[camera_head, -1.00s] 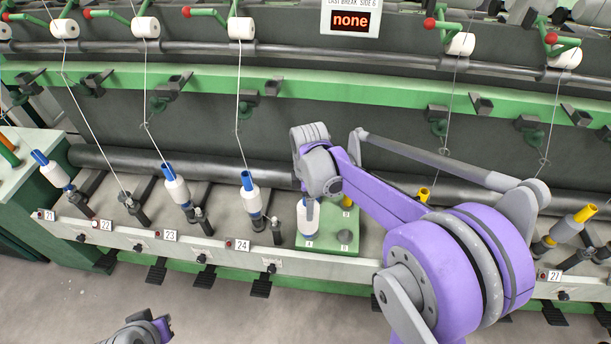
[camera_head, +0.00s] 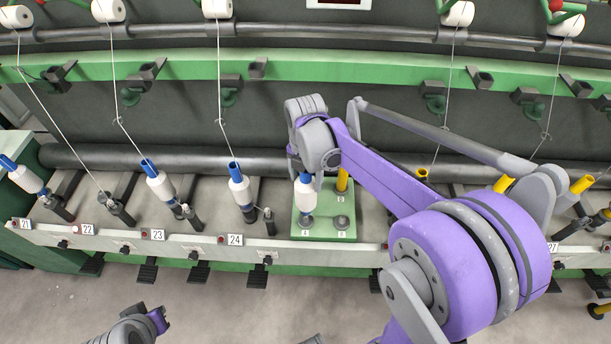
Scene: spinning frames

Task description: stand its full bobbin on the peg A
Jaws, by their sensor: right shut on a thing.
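The full bobbin (camera_head: 306,198), a blue tube wound with white yarn, is upright over the front left spot of the green board (camera_head: 324,234). A small label, apparently A, marks that spot. The bobbin's lower end meets the peg there; I cannot tell whether it is fully down. My right gripper (camera_head: 306,177) is shut on the bobbin's upper end, partly hidden by its own wrist. Part of my left arm shows at bottom left, but its fingers are out of the picture.
An empty grey peg (camera_head: 342,222) is beside the bobbin at the board's front right. A yellow tube (camera_head: 342,180) stands behind it. Bobbins on the machine lean to the left, the nearest (camera_head: 240,188) at position 24. A dark roller (camera_head: 220,160) runs behind.

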